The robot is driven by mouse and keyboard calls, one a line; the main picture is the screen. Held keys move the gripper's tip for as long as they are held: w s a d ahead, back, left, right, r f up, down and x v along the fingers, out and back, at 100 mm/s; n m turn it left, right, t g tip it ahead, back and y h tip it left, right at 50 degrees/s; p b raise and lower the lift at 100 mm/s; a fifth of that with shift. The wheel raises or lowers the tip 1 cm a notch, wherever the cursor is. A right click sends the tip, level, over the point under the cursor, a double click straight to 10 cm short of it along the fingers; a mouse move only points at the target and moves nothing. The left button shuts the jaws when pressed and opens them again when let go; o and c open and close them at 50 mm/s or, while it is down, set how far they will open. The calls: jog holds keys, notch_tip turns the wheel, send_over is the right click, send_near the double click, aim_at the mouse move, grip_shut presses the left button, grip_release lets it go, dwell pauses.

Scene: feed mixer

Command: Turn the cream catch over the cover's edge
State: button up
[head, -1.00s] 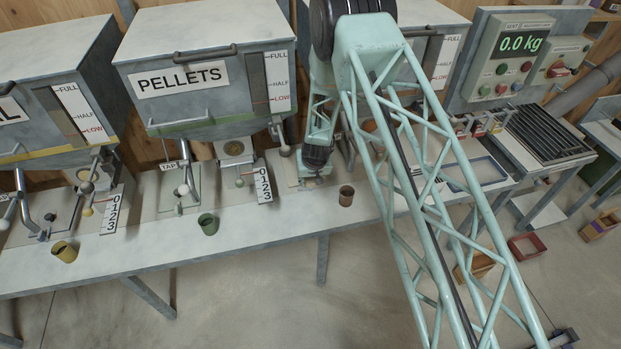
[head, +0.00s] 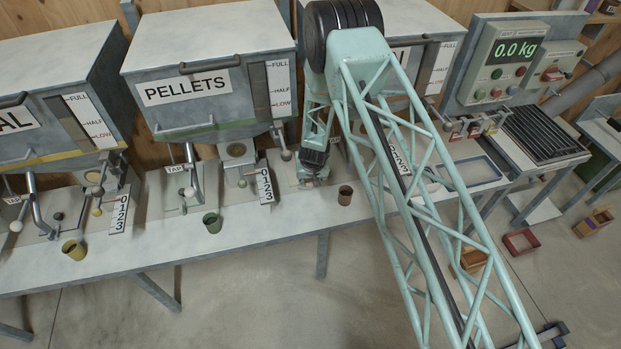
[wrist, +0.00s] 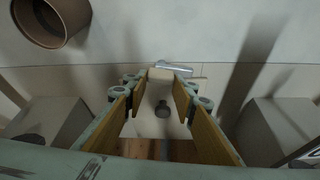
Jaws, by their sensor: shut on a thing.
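In the wrist view, the cream catch (wrist: 160,74) is a small pale block between the tips of my gripper (wrist: 160,84). The two ochre-padded fingers are shut on it. A short grey metal piece (wrist: 176,68) lies just beyond the catch. A pale surface with a dark round knob (wrist: 163,109) shows between the fingers; I cannot tell whether it is the cover. In the head view, my gripper (head: 310,172) is low at the bench, left of the brown cup (head: 345,195). The catch and the cover's edge are too small or hidden there.
The brown cup also shows in the wrist view (wrist: 86,18), close to my gripper. A green cup (head: 212,223) and a yellow cup (head: 74,250) stand along the bench front. The PELLETS hopper (head: 215,85) is at left. My arm hides part of the bench.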

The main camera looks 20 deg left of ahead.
aim_at(310, 183)
jog(key=shift+s+m+p, duration=0.4)
jog(key=shift+m+p, duration=0.1)
jog(key=shift+p, duration=0.85)
jog(key=shift+s+f+m+h+p, duration=0.1)
jog(key=shift+f+m+h+p, duration=0.15)
jog(key=shift+m+h+p, duration=0.35)
jog(key=o, duration=0.8)
jog(key=shift+a, duration=0.1)
jog(key=shift+o, duration=0.4)
jog(key=shift+r, duration=0.15)
jog(key=shift+w, duration=0.2)
jog(key=shift+r, duration=0.2)
jog(key=shift+r, duration=0.45)
notch_tip(310, 183, up, 9)
jog(key=shift+f, duration=0.15)
